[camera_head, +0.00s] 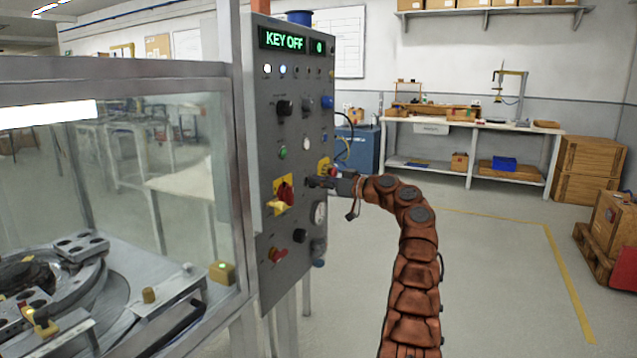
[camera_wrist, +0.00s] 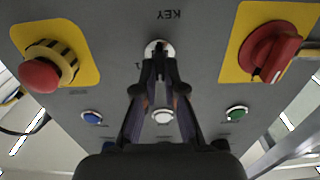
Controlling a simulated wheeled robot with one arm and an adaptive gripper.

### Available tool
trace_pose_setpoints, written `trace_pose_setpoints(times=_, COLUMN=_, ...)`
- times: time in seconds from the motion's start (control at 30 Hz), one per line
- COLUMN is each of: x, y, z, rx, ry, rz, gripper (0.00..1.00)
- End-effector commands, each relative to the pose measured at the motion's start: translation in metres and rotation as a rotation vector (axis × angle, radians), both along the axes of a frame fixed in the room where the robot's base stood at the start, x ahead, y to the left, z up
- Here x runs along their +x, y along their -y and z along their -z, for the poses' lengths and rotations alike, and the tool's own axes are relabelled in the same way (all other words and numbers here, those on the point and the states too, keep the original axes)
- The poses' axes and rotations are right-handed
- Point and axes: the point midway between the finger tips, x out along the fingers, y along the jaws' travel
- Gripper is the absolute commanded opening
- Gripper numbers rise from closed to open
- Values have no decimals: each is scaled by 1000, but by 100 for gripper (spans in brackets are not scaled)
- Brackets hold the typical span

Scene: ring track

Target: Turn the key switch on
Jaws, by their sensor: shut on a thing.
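The grey control panel (camera_head: 262,125) stands left of my arm in the head view, with a green display (camera_head: 282,40) at its top reading KEY OFF. My gripper (camera_head: 314,182) reaches the panel face from the right. In the wrist view my gripper (camera_wrist: 158,68) is shut on the key switch (camera_wrist: 158,47), a round silvery part under the upside-down label KEY. The fingertips cover most of the switch, so its key and angle are hidden. In the head view the gripper and the panel's edge-on angle hide the switch.
In the wrist view a red mushroom button (camera_wrist: 40,76) on a yellow plate sits left and a red rotary handle (camera_wrist: 268,52) right. Blue (camera_wrist: 92,117), white (camera_wrist: 162,116) and green (camera_wrist: 237,112) buttons lie below.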

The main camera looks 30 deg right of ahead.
Motion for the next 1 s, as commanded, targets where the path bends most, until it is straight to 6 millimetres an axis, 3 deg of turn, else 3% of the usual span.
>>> trace_pose_setpoints(times=0.37, x=1, y=0, z=-2, rx=148, ry=-89, rz=-1, gripper=0)
trace_pose_setpoints(times=1.0, x=3, y=5, z=-3, rx=640, ry=-386, rz=0, gripper=0)
